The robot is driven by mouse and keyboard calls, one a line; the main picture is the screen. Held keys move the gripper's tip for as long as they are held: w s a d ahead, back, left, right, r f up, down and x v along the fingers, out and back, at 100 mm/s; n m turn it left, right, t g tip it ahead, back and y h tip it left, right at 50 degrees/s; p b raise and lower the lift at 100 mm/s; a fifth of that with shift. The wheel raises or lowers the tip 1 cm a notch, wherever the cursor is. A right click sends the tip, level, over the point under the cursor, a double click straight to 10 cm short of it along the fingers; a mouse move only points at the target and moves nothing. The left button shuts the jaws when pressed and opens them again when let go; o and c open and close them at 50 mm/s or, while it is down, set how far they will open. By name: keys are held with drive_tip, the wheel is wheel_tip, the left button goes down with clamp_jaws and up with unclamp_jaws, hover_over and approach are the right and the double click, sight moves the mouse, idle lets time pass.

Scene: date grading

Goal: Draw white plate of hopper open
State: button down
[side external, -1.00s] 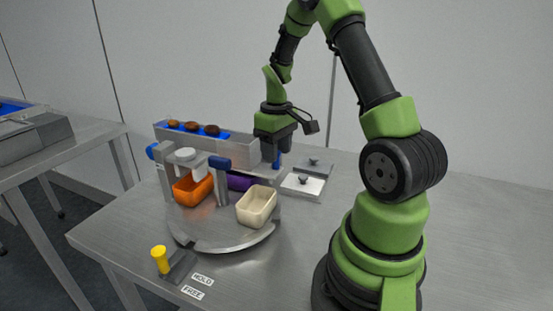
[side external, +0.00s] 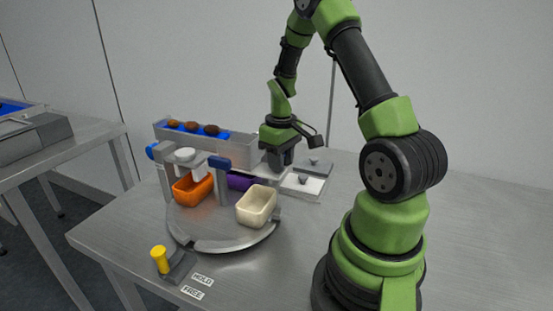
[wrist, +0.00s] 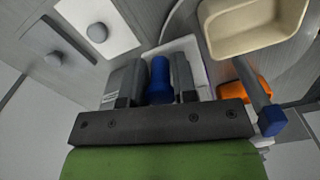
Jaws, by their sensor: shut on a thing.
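My gripper (side external: 276,160) points down at the right end of the long grey trough (side external: 238,150), which holds dark dates on a blue strip. In the wrist view my gripper (wrist: 158,78) is shut on an upright blue handle (wrist: 160,68), with one grey finger on each side. A white plate (wrist: 191,46) shows below and around the handle; I cannot tell how it joins the handle or the trough. In the side view my gripper hides the handle, and I cannot make out that plate.
An orange bin (side external: 192,190), a purple bin (side external: 240,182) and a cream bin (side external: 257,206) stand on a round turntable (side external: 215,235). A white knobbed plate (side external: 302,188) and a grey one (side external: 318,167) lie to the right. A yellow-topped lever (side external: 159,254) is at front left.

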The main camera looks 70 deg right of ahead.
drive_tip(key=s, duration=0.8)
drive_tip(key=shift+d, duration=0.1)
drive_tip(key=c, duration=1)
unclamp_jaws()
drive_tip(key=shift+c, duration=0.2)
drive_tip(key=shift+w, duration=0.1)
wheel_tip(320, 180, up, 10)
